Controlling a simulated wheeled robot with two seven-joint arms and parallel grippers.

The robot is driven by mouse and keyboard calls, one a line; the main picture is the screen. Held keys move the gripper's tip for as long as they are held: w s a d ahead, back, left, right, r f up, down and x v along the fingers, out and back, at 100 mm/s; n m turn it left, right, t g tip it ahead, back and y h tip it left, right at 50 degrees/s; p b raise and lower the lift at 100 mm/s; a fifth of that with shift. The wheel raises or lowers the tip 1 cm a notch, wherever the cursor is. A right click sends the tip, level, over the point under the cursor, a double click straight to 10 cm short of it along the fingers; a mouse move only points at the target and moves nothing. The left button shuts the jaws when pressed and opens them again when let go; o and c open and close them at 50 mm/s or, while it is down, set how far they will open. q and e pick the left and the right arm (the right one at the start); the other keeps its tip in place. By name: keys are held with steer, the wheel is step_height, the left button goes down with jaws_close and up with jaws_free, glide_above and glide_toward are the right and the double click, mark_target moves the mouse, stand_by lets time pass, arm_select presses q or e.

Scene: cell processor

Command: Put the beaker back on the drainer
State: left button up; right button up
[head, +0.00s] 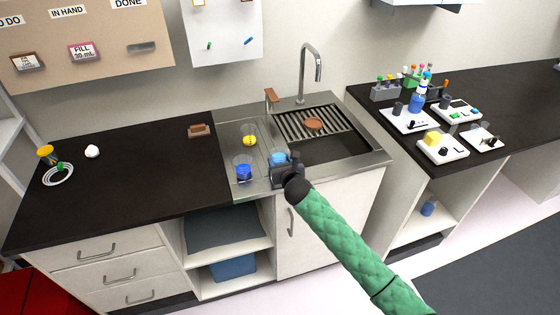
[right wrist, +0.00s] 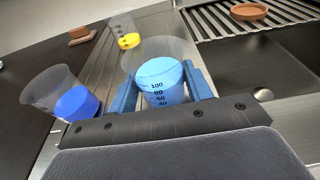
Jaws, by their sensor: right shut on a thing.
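My right gripper (head: 285,166) is shut on a clear beaker of light blue liquid (right wrist: 162,78), with blue fingers on either side of it. The beaker also shows in the head view (head: 278,158), partly hidden by the gripper. Its printed marks read upright in the right wrist view. It is over the front of the grooved steel drainer (head: 262,147), left of the sink basin. I cannot tell whether its base touches the steel. My left gripper is not in view.
A dark blue beaker (head: 244,171) stands close left of the held one; a yellow one (head: 249,138) stands behind. A slatted rack (head: 292,124) with a brown dish (head: 314,124) spans the sink's back. The tap (head: 308,72) rises behind. The left black counter is mostly clear.

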steer(key=o, duration=1.5)
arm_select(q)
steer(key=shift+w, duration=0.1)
arm_select(e)
steer(key=shift+s, duration=0.2)
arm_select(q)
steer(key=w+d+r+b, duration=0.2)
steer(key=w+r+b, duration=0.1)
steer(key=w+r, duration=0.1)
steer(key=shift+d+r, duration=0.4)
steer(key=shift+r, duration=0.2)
arm_select(e)
steer(key=shift+v, duration=5.85)
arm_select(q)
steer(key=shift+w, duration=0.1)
